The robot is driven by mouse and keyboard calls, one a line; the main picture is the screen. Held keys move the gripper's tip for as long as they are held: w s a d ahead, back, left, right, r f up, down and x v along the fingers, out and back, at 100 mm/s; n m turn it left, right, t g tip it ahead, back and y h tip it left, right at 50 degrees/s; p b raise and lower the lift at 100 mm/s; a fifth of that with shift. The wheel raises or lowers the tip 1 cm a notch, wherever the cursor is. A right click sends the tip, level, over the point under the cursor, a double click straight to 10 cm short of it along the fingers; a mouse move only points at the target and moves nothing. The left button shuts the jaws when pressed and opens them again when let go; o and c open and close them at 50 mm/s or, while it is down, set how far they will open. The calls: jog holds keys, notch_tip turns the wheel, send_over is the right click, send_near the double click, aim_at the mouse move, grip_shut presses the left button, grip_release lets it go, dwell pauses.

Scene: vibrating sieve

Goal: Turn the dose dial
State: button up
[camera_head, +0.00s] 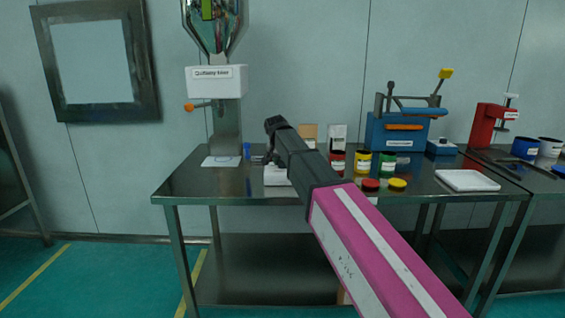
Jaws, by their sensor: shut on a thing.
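My pink and black arm reaches from the lower right toward the bench. My gripper (272,124) is at its dark far end. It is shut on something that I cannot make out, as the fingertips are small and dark. I cannot identify the dose dial for certain. A white device (277,176) is partly hidden behind my arm.
The steel bench (215,186) holds red, yellow and green jars (362,162), loose lids (397,184), a blue press (395,130) and a white tray (467,181). A small blue item (246,151) stands by the post. A red clamp (487,125) stands far right.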

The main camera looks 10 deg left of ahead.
jog(key=o, duration=0.9)
jog(key=v, duration=1.1)
jog(key=shift+f, duration=0.1)
